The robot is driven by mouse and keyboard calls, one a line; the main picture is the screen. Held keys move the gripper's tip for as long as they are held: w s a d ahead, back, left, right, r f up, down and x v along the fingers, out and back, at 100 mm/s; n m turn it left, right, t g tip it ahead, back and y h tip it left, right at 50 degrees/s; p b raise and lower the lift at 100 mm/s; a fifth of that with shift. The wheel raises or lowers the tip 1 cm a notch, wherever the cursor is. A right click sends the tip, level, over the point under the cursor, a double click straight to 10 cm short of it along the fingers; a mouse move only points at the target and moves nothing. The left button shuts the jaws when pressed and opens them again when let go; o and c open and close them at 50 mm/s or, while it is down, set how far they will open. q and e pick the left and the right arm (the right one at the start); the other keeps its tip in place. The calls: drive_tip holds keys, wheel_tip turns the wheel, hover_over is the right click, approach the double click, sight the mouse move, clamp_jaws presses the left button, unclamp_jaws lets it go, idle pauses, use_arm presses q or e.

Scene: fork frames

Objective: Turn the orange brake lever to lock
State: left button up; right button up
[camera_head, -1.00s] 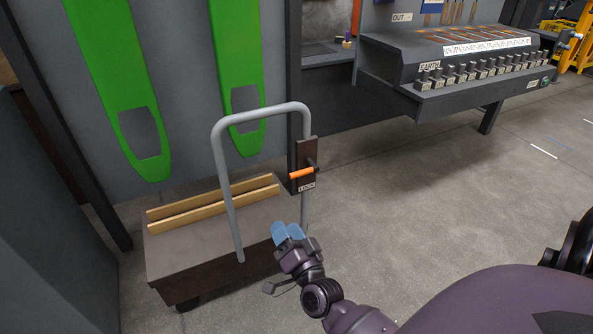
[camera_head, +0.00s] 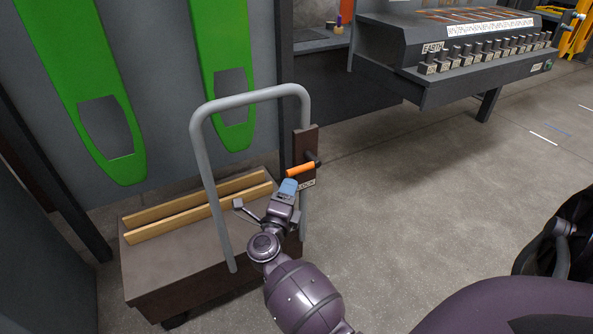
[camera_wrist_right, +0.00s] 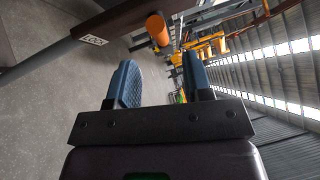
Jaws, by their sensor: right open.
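The orange brake lever (camera_head: 300,170) sticks out sideways, about level, from a dark brown plate (camera_head: 305,142) on the cart's handle post. A white label (camera_head: 308,183) below it is partly covered by my gripper. My right gripper (camera_head: 289,186) is just below and in front of the lever's left end, and appears apart from it. In the right wrist view its blue fingers (camera_wrist_right: 160,82) are open and empty. The lever's round orange end (camera_wrist_right: 157,29) shows beyond the fingertips, between their lines, and the "LOCK" label (camera_wrist_right: 94,40) is at upper left. My left gripper is not in view.
The grey tubular cart handle (camera_head: 250,99) arches beside my right arm. The cart deck (camera_head: 170,262) carries two wooden bars (camera_head: 200,210). A grey bench with a row of switches (camera_head: 485,62) stands at the back right.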

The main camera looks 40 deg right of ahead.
sight(298, 167)
drive_tip(key=b+x, duration=0.1)
drive_tip(key=x, duration=0.7)
clamp_jaws()
